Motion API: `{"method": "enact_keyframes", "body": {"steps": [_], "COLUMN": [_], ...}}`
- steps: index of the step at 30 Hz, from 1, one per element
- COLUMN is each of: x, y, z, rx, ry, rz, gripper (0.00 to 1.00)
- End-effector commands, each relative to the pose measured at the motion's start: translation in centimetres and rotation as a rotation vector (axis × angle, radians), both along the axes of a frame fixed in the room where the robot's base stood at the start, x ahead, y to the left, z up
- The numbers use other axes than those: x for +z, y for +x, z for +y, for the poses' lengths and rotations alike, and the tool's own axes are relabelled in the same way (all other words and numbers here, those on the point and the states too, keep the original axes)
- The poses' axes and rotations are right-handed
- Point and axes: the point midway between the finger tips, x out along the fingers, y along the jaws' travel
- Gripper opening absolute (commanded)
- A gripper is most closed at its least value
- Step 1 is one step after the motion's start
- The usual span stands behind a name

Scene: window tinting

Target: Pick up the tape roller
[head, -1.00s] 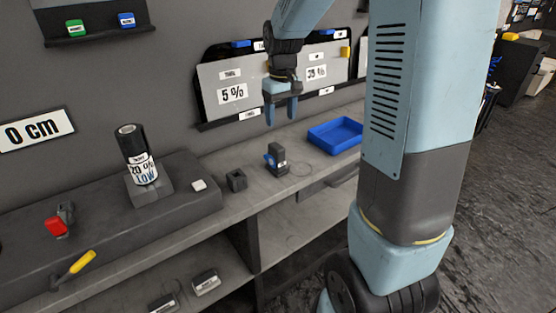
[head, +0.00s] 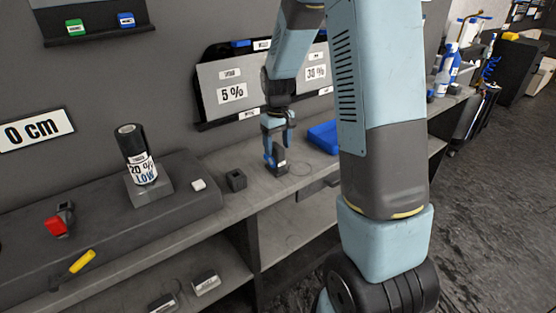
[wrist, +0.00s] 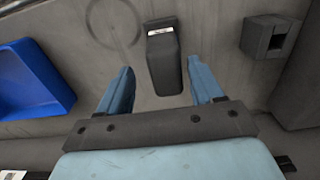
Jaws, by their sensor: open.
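A dark grey upright piece with a small white label, which I take for the tape roller, stands on the grey bench in the head view (head: 280,166). The label is too small to read. In the wrist view the tape roller (wrist: 164,65) shows between and slightly beyond my fingertips, with a gap on both sides. My gripper (head: 277,146) is open and empty, pointing down just above and around the top of the piece. Its two blue fingers show in the wrist view (wrist: 160,72). My fingers partly hide the piece in the head view.
A blue tray (head: 322,136) lies close to the right of the roller. A small dark holder block (head: 236,180) stands to its left, by a raised dark ledge (head: 110,235) bearing a labelled film roll (head: 138,155). The grey wall is close behind.

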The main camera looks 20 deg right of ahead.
Motion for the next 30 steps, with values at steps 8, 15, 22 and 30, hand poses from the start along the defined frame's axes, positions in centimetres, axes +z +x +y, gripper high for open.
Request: {"method": "enact_keyframes", "body": {"steps": [8, 15, 22, 30], "x": [-3.0, -5.1, -5.2, -5.2], "y": [0.2, 0.3, 0.3, 0.3], "z": [0.7, 0.7, 0.7, 0.6], "rx": [0.001, 0.0, -0.001, -0.001], "ry": [-0.001, -0.001, -0.001, 0.0], "rz": [0.003, 0.0, -0.001, -0.001], "gripper": [0.66, 0.66, 0.66, 0.42]}}
